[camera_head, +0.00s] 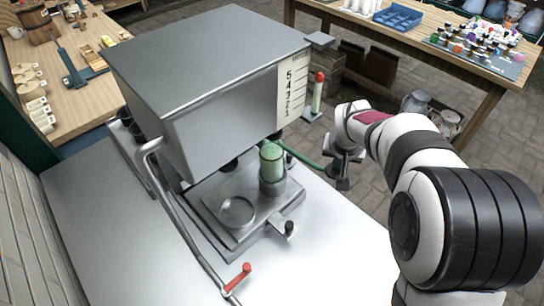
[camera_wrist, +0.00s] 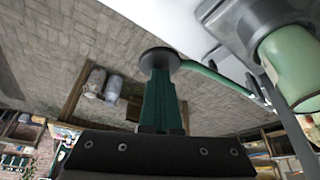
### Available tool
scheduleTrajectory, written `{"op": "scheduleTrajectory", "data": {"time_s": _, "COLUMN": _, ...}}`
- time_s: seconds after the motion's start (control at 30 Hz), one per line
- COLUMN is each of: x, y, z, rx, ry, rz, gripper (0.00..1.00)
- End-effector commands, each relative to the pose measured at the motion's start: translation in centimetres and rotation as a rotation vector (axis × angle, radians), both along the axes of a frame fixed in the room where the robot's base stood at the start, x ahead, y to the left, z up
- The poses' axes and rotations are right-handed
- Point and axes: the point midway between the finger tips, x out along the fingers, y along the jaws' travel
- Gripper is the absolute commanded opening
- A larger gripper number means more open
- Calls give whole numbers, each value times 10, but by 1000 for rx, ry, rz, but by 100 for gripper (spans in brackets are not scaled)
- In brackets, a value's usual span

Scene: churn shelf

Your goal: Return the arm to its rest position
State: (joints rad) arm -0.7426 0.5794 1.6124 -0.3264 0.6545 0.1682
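My gripper (camera_head: 342,172) hangs at the right of the metal machine (camera_head: 205,75), off the edge of the white bench, with the arm reaching in from the right. In the wrist view a dark green upright part (camera_wrist: 160,98) and a dark round disc (camera_wrist: 160,59) stand at the fingertips. I cannot tell whether the fingers are shut on them. A green curved rod (camera_head: 305,161) runs from the machine towards the gripper; whether it touches the gripper is unclear. It also shows in the wrist view (camera_wrist: 215,75).
A green cylinder (camera_head: 271,160) stands upright in a grey holder on the metal tray (camera_head: 222,205). A red-handled lever (camera_head: 238,277) is at the front. A wooden table (camera_head: 440,40) with small bottles stands behind, and metal cans (camera_head: 415,102) are on the floor. The bench's front right is clear.

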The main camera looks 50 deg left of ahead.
Motion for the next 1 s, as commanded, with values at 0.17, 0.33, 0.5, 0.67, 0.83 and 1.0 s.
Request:
{"op": "scheduleTrajectory", "data": {"time_s": 0.17, "x": 0, "y": 0, "z": 23, "rx": 1, "ry": -2, "rz": -1, "gripper": 0}}
{"op": "scheduleTrajectory", "data": {"time_s": 0.33, "x": 0, "y": 0, "z": 30, "rx": 0, "ry": 0, "rz": 1, "gripper": 0}}
{"op": "scheduleTrajectory", "data": {"time_s": 0.5, "x": 0, "y": 0, "z": 30, "rx": 0, "ry": 0, "rz": 1, "gripper": 0}}
{"op": "scheduleTrajectory", "data": {"time_s": 0.67, "x": 0, "y": -1, "z": 30, "rx": 0, "ry": 1, "rz": -1, "gripper": 0}}
{"op": "scheduleTrajectory", "data": {"time_s": 0.83, "x": -10, "y": -79, "z": 58, "rx": -7, "ry": 67, "rz": -162, "gripper": 0}}
{"op": "scheduleTrajectory", "data": {"time_s": 1.0, "x": -97, "y": -229, "z": 90, "rx": 10, "ry": 252, "rz": -528, "gripper": 0}}
